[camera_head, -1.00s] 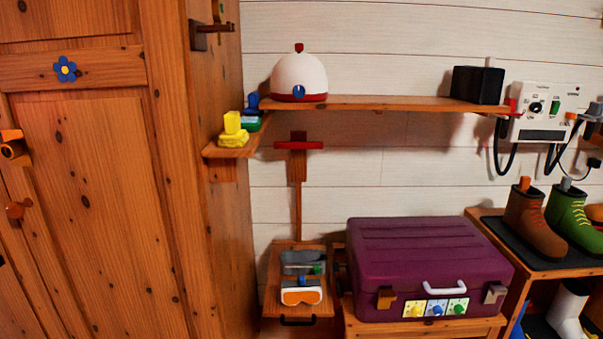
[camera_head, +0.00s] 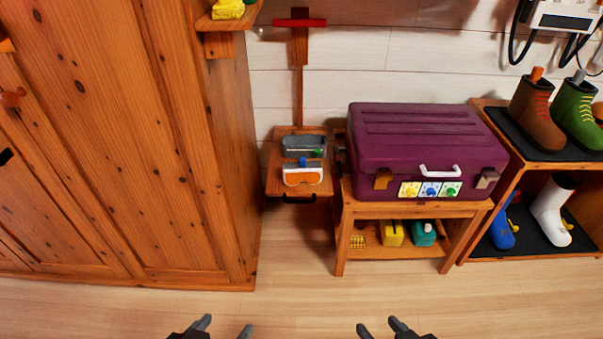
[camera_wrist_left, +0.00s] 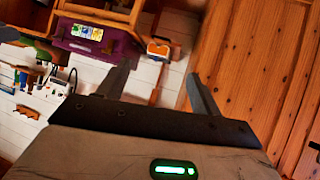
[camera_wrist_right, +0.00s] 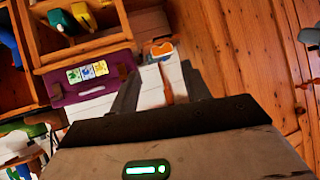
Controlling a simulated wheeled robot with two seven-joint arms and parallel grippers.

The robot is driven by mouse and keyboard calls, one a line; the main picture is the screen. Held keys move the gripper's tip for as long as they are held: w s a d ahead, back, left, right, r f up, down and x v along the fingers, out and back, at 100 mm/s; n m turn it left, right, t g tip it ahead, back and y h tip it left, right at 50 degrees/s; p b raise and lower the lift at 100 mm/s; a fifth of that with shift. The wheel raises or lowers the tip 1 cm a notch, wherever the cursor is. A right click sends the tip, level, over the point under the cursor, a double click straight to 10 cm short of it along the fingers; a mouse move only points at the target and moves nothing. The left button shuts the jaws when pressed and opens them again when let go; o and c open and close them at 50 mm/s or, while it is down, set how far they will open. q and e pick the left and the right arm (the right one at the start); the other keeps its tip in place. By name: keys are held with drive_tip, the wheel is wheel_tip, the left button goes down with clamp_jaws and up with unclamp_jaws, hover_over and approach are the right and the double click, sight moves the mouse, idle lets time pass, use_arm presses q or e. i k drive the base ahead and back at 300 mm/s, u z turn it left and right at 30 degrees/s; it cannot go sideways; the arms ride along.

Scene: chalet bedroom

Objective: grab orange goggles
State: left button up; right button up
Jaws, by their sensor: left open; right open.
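The orange goggles (camera_head: 303,176) have a white frame and an orange lens. They lie at the front of a small wooden wall shelf, in front of a grey pair of goggles (camera_head: 303,146). The orange goggles also show in the left wrist view (camera_wrist_left: 158,48) and the right wrist view (camera_wrist_right: 161,49). My left gripper (camera_head: 227,328) is open and empty at the bottom of the head view. My right gripper (camera_head: 379,328) is open and empty to its right. Both are well apart from the goggles.
A purple case (camera_head: 425,150) on a wooden stand (camera_head: 415,211) is right of the shelf (camera_head: 272,180). A tall wooden wardrobe (camera_head: 130,140) stands close on the left. A boot rack (camera_head: 515,150) is at the far right. The floor (camera_head: 300,285) in front is clear.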

sight(293, 175)
drive_tip(key=z, duration=0.1)
drive_tip(key=i, duration=1.4)
drive_tip(key=u, duration=1.15)
